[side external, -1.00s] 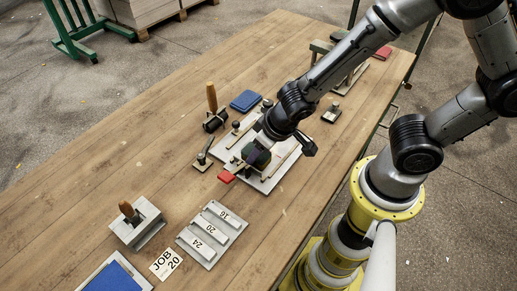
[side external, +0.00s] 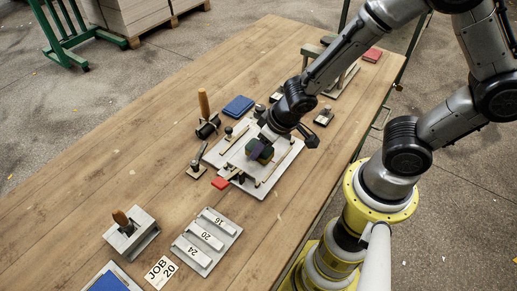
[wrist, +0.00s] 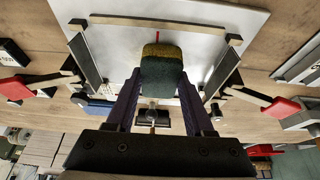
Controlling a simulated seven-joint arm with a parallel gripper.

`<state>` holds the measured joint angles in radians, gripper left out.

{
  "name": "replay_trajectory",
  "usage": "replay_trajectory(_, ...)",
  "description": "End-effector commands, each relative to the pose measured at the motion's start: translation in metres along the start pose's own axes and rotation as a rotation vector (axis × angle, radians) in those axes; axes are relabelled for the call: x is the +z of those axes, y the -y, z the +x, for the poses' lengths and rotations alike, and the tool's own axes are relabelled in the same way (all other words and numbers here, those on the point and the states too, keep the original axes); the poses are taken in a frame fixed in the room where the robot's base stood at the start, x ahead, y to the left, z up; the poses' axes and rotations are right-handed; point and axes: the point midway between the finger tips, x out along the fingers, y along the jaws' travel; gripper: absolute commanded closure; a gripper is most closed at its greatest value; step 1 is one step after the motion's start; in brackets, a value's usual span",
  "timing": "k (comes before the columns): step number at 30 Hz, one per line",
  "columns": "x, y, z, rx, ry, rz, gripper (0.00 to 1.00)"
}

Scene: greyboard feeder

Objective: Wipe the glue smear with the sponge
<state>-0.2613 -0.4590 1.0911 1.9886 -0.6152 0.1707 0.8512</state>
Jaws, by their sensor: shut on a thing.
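My gripper (wrist: 160,85) is shut on the sponge (wrist: 160,72), a block with a dark green face and a yellowish layer. In the side view the sponge (side external: 259,151) is low over the pale plate (side external: 284,172) of the feeder; I cannot tell whether it touches. In the wrist view the plate (wrist: 205,55) lies beyond the sponge, with a thin red mark near its middle. I cannot make out the glue smear; the sponge or gripper may hide it.
Rails and red-handled clamps (wrist: 283,107) flank the plate. A red-tipped part (side external: 221,183) sits at its near left corner. A blue pad (side external: 238,106), a wooden-handled tool (side external: 204,104), a numbered block rack (side external: 207,242) and a JOB 20 card (side external: 160,272) lie around. Bare wood is at left.

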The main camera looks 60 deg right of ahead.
Motion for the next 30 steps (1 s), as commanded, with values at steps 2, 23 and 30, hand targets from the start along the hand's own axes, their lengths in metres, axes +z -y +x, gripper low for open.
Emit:
replay_trajectory(2, 0.001, -0.008, 0.001, 0.002, 0.001, 0.005, 0.92)
replay_trajectory(23, 0.002, -0.049, 0.004, 0.002, 0.002, 0.003, 0.92)
replay_trajectory(30, 0.002, -0.057, 0.005, 0.000, 0.000, 0.000, 0.92)
